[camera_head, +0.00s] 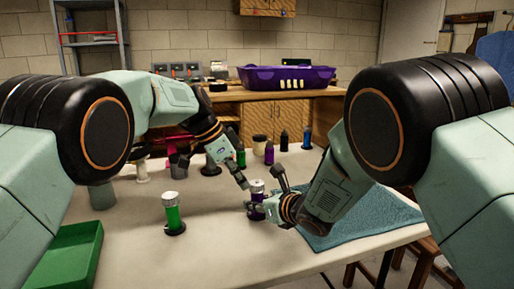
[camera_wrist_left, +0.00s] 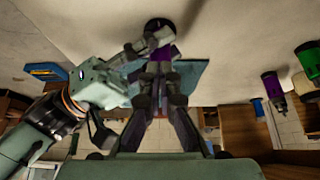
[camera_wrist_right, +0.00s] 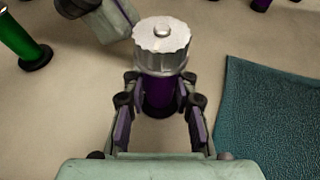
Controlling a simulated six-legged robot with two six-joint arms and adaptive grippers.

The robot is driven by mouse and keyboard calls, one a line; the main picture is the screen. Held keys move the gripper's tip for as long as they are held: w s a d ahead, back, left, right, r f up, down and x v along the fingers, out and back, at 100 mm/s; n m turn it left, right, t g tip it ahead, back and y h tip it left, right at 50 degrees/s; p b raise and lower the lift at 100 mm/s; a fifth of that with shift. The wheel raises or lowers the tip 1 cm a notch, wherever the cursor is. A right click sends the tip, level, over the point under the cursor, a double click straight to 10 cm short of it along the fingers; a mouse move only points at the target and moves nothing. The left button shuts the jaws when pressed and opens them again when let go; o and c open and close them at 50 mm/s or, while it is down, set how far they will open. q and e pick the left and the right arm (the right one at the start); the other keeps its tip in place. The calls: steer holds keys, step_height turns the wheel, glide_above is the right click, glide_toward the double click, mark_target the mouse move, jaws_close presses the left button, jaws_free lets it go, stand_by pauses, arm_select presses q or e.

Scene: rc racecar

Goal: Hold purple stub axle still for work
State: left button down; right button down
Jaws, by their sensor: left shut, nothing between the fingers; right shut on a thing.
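The purple stub axle (camera_head: 257,198) stands upright on the white table, with a silver ribbed cap (camera_wrist_right: 162,45) on top. My right gripper (camera_head: 264,207) is shut on its purple body (camera_wrist_right: 158,97), one finger on each side in the right wrist view. My left gripper (camera_head: 243,182) is shut and empty, pointing down just beside the silver cap. In the left wrist view its closed fingers (camera_wrist_left: 160,78) partly hide the axle (camera_wrist_left: 166,53). I cannot tell whether the left fingertips touch the cap.
A green capped cylinder (camera_head: 173,215) stands to the left, near a green tray (camera_head: 68,257). A blue-green mat (camera_head: 345,222) lies at the right. Several coloured cylinders stand farther back, including a purple one (camera_head: 269,153). A purple basket (camera_head: 287,78) sits on the back bench.

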arm_select(q)
steer(key=shift+w, duration=0.65)
arm_select(e)
steer(key=shift+a, duration=0.1)
arm_select(q)
steer(key=shift+a, duration=0.1)
stand_by(0.3)
step_height(320, 180, up, 6)
steer(key=shift+a, duration=0.35)
stand_by(0.5)
